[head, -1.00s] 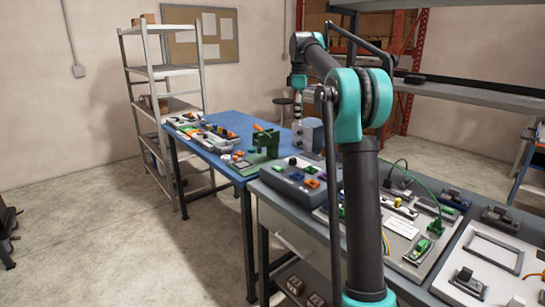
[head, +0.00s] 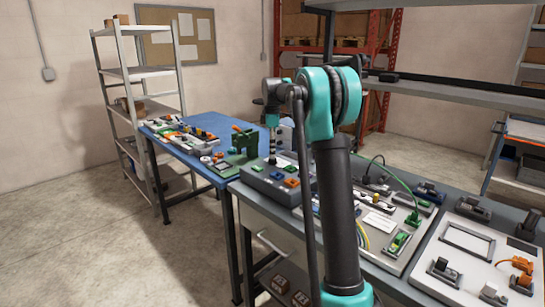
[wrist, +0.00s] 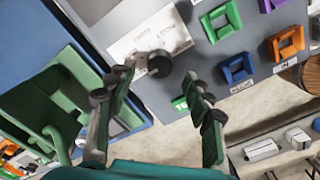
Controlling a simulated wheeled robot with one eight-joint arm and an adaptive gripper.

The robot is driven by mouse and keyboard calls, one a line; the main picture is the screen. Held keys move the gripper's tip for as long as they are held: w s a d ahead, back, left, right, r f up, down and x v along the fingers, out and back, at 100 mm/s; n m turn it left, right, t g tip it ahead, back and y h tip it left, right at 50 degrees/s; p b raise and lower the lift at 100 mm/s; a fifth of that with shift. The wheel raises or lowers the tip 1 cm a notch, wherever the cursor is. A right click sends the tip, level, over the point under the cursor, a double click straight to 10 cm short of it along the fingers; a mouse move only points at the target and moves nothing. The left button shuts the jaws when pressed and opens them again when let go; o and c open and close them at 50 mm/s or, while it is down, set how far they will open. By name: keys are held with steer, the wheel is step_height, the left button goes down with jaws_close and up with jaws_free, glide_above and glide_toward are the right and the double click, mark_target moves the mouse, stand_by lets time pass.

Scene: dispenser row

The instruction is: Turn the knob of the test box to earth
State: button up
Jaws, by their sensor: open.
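The test box (head: 262,193) is a grey box with coloured square sockets at the near-left end of the grey bench. In the wrist view its grey top (wrist: 195,62) carries a round black knob (wrist: 159,66) beside a white label plate (wrist: 142,37). The print is too small to read, and I cannot tell which mark the knob points to. My gripper (wrist: 158,80) is open and empty; its two fingers spread either side of the knob in the picture. I cannot tell their height above it. In the head view my gripper (head: 272,142) hangs over the box's far end.
Green, purple, blue and orange sockets (wrist: 285,43) stand on the box near the knob. A green device (head: 243,142) stands close by on the blue table (head: 195,155). A panel with cables (head: 385,235) lies right of the box, partly behind my arm.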

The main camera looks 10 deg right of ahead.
mark_target(273, 161)
steer(key=shift+f, duration=1.55)
steer(key=c, duration=1.2)
